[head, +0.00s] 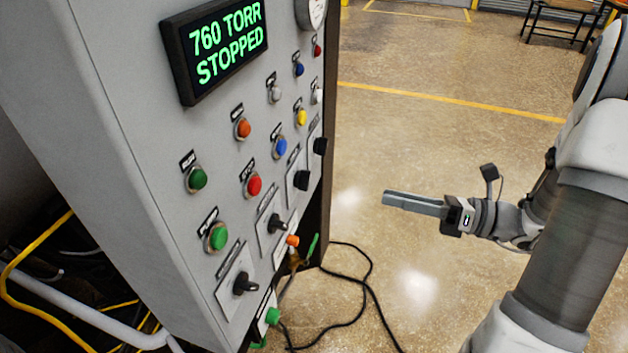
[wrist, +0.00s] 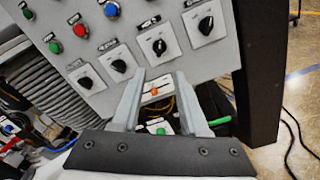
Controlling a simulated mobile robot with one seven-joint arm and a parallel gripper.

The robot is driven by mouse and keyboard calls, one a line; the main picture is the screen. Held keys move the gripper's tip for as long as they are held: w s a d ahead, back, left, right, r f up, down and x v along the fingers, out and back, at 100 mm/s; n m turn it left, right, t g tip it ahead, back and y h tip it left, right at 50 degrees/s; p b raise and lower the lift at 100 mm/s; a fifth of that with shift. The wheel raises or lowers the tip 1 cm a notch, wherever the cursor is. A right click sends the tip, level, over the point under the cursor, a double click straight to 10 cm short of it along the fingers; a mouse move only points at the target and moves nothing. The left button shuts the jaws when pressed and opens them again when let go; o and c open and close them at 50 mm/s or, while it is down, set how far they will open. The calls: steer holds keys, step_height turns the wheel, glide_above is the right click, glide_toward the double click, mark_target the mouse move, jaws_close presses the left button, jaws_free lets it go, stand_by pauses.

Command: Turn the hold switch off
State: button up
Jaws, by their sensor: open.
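The grey control panel (head: 130,110) carries a row of rotary switches with black knobs on white plates. The head view shows a lower-left knob (head: 245,284), a second knob (head: 277,223), a third knob (head: 301,180) and a far knob (head: 320,146). The labels are too small to read, so I cannot tell which is the hold switch. The wrist view shows the same row, including a knob (wrist: 159,46) just beyond my fingertips. My gripper (head: 386,198) is right of the panel, apart from it, empty. Its two fingers stand apart in the wrist view (wrist: 160,76).
A display (head: 215,45) reads 760 TORR STOPPED. Several coloured buttons sit above the switches, including a red button (head: 254,185). An orange control (wrist: 154,91) sits below the row. Black cable (head: 365,290) lies on the floor. Open floor lies right of the panel.

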mark_target(303, 180)
steer(key=x, duration=1.5)
steer(key=shift+a, duration=0.1)
steer(key=shift+c, duration=0.3)
jaws_close()
